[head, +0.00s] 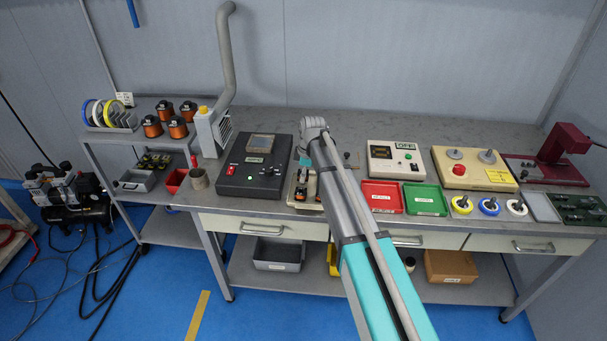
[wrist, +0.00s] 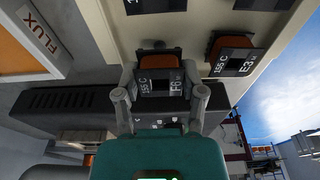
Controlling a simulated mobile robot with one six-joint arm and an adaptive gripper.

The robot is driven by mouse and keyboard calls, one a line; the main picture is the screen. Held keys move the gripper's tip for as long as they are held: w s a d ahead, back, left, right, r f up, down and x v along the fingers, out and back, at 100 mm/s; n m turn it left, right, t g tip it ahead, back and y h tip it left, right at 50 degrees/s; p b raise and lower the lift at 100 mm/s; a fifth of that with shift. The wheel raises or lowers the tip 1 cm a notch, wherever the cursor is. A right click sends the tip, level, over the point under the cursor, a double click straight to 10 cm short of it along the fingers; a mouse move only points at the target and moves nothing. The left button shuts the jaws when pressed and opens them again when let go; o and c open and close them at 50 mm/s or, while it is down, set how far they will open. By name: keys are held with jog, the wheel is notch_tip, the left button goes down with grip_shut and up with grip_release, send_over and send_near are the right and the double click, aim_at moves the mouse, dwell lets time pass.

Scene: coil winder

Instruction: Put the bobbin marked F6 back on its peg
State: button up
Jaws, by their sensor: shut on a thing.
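The bobbin marked F6 (wrist: 160,84) has an orange-brown winding and a black flange with white marks "155 C" and "F6". In the wrist view, my gripper (wrist: 160,98) is shut on it, with one grey finger at each side. The bobbin is at the cream tray (wrist: 116,25); whether it touches the tray or a peg cannot be told. A bobbin marked E3 (wrist: 235,58) stands to its right, and part of another bobbin (wrist: 155,5) shows at the top edge. In the head view the tray (head: 291,197) is partly behind my arm, which hides the held bobbin.
A black control box (head: 252,168) is left of the tray. A red tray (head: 382,196) and a green tray (head: 425,199) lie right of my arm. An orange item labelled FLUX (wrist: 33,42) is at the left of the wrist view. Large wound coils (head: 177,127) stand on the left shelf.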

jog(key=shift+f+b, duration=0.95)
jog(key=shift+f, duration=0.05)
jog(key=o, duration=1.3)
jog(key=shift+c, duration=0.2)
jog(key=shift+r, duration=0.2)
